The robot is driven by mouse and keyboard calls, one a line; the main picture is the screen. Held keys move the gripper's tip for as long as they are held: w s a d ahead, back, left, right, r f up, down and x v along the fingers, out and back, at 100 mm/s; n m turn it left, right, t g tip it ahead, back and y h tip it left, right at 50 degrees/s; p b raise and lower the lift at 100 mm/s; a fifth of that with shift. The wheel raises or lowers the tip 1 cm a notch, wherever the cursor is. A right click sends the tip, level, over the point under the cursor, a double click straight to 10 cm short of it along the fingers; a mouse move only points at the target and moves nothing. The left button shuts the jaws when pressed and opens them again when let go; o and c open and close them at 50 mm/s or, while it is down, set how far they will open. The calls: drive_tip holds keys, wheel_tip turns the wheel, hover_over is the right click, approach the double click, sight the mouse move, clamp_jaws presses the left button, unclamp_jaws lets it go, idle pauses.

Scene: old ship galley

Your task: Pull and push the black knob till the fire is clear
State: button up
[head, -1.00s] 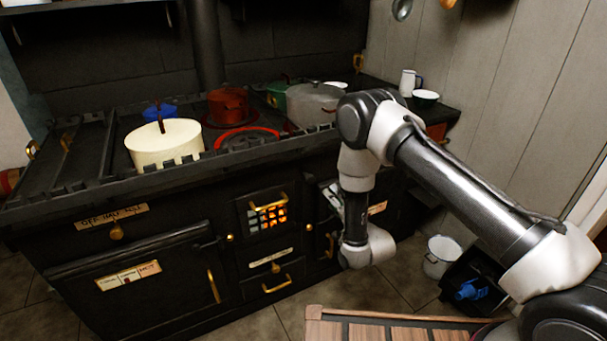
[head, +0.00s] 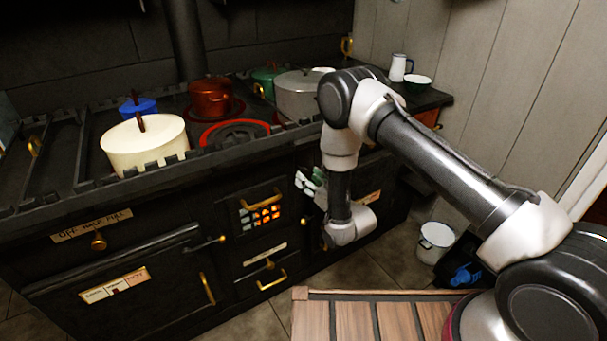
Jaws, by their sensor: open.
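The fire (head: 262,217) glows orange behind a small barred grate in the front of the black stove (head: 130,235). I cannot make out a clearly black knob. A small knob (head: 269,264) sits below the label under the grate, between that label and a brass handle. My gripper (head: 306,187) is open, just right of the fire door and close to the stove front. It is small and partly hidden by my arm, and I see nothing held in it. I cannot tell whether it touches the stove.
A cream pot (head: 146,147), a red pot (head: 209,99), a grey pot (head: 300,97) and others stand on the stove top. A wooden slatted surface (head: 350,327) lies in front. A white bucket (head: 435,242) stands on the floor at right. Some floor before the stove is clear.

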sight(305, 175)
drive_tip(key=shift+x, duration=1.85)
drive_tip(key=shift+c, duration=0.4)
clamp_jaws()
